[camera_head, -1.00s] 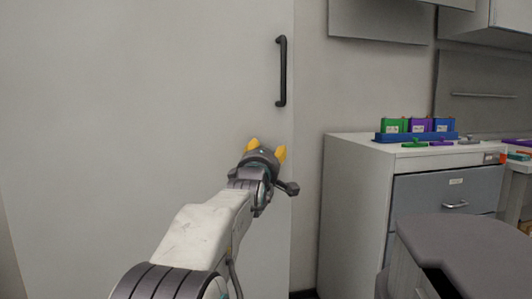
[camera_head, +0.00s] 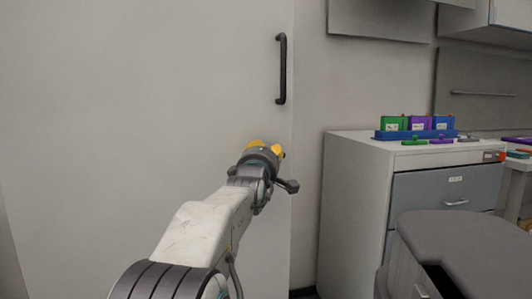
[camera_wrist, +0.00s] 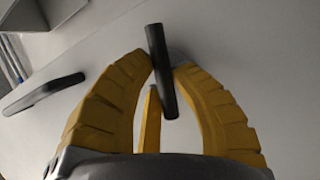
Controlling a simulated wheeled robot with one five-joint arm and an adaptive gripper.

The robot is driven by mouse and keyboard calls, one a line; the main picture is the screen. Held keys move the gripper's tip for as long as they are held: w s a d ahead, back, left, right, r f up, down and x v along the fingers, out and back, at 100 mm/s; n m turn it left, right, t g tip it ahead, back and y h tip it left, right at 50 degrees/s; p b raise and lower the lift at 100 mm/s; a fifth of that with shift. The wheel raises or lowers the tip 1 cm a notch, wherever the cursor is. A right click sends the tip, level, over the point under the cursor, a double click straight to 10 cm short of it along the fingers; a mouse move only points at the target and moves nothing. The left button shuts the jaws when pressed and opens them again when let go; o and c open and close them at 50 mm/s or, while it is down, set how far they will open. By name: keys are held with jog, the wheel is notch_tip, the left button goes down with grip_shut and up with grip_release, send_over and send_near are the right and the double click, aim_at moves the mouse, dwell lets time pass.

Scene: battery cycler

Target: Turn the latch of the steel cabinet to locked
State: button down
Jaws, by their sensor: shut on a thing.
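The steel cabinet (camera_head: 130,110) is the large pale door filling the left of the head view. Its latch (camera_wrist: 162,75) is a short dark bar in the wrist view, standing near upright in the picture with its top leaning slightly left. A grey round base shows partly behind it. My gripper (camera_head: 266,148) is at the cabinet's right side, below the door handle, and hides the latch in the head view. In the wrist view the yellow fingers of my gripper (camera_wrist: 161,62) are closed around the latch, one on each side.
A black vertical door handle (camera_head: 281,69) is above my gripper; it also shows at left in the wrist view (camera_wrist: 43,93). A white drawer cabinet (camera_head: 352,190) with a blue rack (camera_head: 414,135) of coloured boxes stands to the right. A grey-topped unit (camera_head: 470,240) is at front right.

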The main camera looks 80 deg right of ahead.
jog(key=shift+w+f+n+b, duration=0.1)
jog(key=shift+f+n+b, duration=0.25)
jog(key=shift+b, duration=0.55)
jog(key=shift+r+n+h+b, duration=0.1)
jog(key=shift+n+h+b, duration=0.25)
jog(key=shift+b, duration=0.3)
jog(key=shift+r, duration=0.1)
jog(key=shift+w, duration=0.1)
jog(key=shift+r, duration=0.1)
jog(key=c, duration=0.9)
grip_release()
jog(key=shift+c, duration=0.2)
jog(key=shift+a, duration=0.1)
jog(key=a+f, duration=0.2)
jog(key=a, duration=0.9)
jog(key=shift+w+a+f, duration=0.15)
jog(key=shift+a, duration=0.15)
